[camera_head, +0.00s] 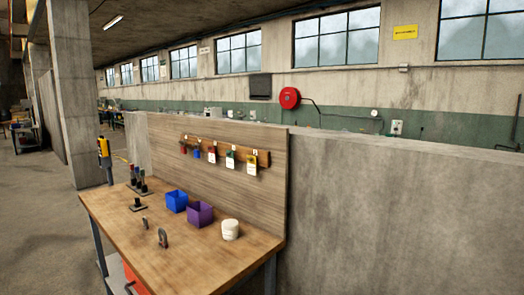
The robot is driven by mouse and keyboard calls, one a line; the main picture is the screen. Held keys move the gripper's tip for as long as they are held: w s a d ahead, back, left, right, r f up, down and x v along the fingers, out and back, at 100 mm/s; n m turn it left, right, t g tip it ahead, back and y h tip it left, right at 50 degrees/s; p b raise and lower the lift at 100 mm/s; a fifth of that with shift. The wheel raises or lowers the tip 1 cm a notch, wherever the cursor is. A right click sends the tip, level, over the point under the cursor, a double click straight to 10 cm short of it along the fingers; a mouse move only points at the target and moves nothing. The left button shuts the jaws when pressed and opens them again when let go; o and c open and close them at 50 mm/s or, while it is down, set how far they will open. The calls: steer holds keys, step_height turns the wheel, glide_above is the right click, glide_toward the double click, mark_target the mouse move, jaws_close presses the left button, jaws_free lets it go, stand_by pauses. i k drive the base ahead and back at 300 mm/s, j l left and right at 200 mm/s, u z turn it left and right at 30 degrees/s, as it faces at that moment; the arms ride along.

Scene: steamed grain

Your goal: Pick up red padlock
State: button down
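A wooden rail (222,152) on the upright board carries several small hanging items, some with white tags. One of them is a small reddish item (212,150) that may be a red padlock; it is too small to be sure. Two small dark, upright items (163,237) stand on the front of the workbench; they may be padlocks or clamps, and their colour is unclear. My gripper is not in view.
The wooden workbench (215,262) holds a blue bin (176,201), a purple bin (200,214), a white tub (230,229) and a dark stand with coloured tops (138,187). Its right front is bare. A concrete wall (400,220) stands right. Open floor lies left.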

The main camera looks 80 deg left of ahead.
mark_target(182, 148)
steer(key=u, duration=2.7)
steer(key=j+z, duration=0.2)
steer(key=z, duration=0.2)
steer(key=i+j+z, duration=0.1)
steer(key=z, duration=0.25)
steer(key=j+z, duration=0.2)
steer(key=j, duration=0.55)
steer(key=j+z, duration=0.25)
steer(key=j, duration=0.55)
steer(key=k+j+z, duration=0.2)
steer(key=j, duration=0.55)
steer(key=i, duration=0.05)
